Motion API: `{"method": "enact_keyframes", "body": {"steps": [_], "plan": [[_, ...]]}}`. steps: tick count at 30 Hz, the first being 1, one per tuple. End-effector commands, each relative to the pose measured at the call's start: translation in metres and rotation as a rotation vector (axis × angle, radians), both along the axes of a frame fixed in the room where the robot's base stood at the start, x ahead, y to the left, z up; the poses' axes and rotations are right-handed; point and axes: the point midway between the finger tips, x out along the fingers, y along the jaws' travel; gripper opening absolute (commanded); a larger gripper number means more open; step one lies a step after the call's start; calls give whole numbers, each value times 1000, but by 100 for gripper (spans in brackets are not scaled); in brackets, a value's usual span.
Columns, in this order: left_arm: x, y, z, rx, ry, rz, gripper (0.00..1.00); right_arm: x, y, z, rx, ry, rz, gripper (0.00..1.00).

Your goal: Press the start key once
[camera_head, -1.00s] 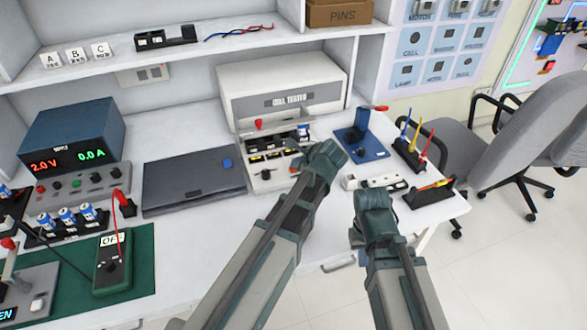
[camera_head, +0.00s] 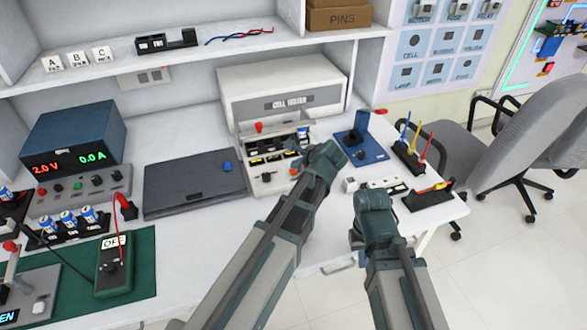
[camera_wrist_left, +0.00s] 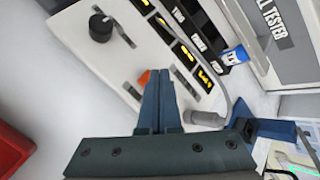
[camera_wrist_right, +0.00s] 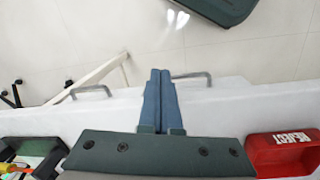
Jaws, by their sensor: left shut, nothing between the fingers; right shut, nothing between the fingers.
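The cell tester (camera_head: 285,87) is a white box with a sloped front panel, at the back of the bench. An orange button (camera_wrist_left: 143,77) sits on that panel; it also shows in the head view (camera_head: 294,171). I cannot read a label on it, so I cannot tell if it is the start key. My left gripper (camera_wrist_left: 160,72) is shut and empty, its tips over the panel just beside the orange button and partly covering it. Contact cannot be told. My right gripper (camera_wrist_right: 160,72) is shut and empty over the bench's front edge.
A black knob (camera_wrist_left: 100,27) and a row of slots with yellow marks (camera_wrist_left: 187,52) are on the tester. A blue stand (camera_head: 362,148) is to its right, a dark closed case (camera_head: 193,186) to its left. A red reject tray (camera_wrist_right: 283,153) shows in the right wrist view.

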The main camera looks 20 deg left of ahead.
Motion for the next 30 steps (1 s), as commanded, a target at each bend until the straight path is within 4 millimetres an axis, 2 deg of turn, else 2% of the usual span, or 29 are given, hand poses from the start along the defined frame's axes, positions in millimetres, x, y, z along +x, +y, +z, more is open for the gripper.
{"method": "enact_keyframes", "body": {"steps": [2,14,30], "plan": [[0,0,6,0,0,0,0,0,0,6,0,0,0,0],[0,0,7,0,0,0,0,0,0,7,0,0,0,0],[0,0,55,0,0,0,0,0,0,55,0,0,0,0]]}}
